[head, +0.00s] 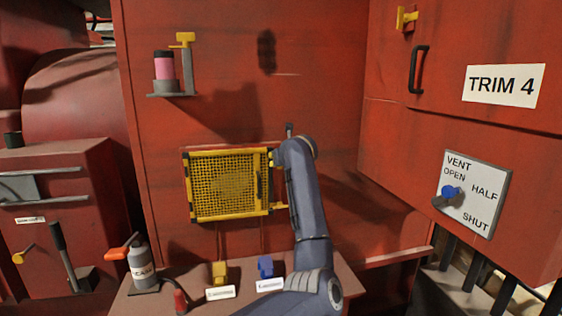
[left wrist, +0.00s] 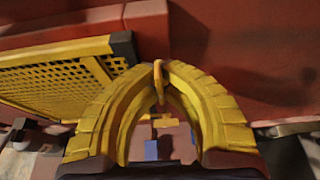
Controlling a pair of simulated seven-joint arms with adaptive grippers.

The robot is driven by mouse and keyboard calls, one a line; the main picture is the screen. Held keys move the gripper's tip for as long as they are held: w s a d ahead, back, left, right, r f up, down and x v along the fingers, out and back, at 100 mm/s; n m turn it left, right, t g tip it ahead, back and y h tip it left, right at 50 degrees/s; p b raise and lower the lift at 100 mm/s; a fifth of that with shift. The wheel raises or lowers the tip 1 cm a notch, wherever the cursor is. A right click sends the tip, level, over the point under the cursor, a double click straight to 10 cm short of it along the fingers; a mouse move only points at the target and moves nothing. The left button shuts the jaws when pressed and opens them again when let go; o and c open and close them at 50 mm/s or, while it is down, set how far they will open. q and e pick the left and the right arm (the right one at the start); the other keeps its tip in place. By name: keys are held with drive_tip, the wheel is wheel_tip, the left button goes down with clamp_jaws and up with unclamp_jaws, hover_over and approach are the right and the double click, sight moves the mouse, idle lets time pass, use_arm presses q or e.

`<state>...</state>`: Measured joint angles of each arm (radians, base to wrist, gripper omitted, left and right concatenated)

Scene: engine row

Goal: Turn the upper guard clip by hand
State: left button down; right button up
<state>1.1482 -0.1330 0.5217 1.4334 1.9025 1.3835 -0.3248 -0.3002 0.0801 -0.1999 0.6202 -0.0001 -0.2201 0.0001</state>
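The yellow mesh guard (head: 228,183) is on the red wall in the head view. Its corner and mesh (left wrist: 60,75) fill the left of the left wrist view. The upper guard clip (left wrist: 159,82) shows there as a narrow orange-yellow piece, seen nearly edge-on, beside the guard's corner. My left gripper (left wrist: 158,68) has its yellow fingers closed together on this clip. In the head view my left arm reaches up to the guard's upper right corner and hides most of the gripper and clip. My right gripper is in neither view.
Below the guard, a ledge carries a yellow block (head: 219,273), a blue block (head: 265,267) and an oil can (head: 143,268). A bracket (head: 172,93) with a pink cylinder sits above left. A vent dial panel (head: 473,194) is at right.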

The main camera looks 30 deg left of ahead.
use_arm(q)
drive_tip(key=shift+a, duration=0.15)
drive_tip(key=c, duration=1.6)
unclamp_jaws()
drive_tip(key=shift+f, duration=0.1)
drive_tip(key=shift+s+d+r, duration=0.25)
drive_tip(key=shift+s+d, duration=0.05)
drive_tip(key=shift+d, duration=0.15)
drive_tip(key=v, duration=1.1)
drive_tip(key=shift+a, duration=0.1)
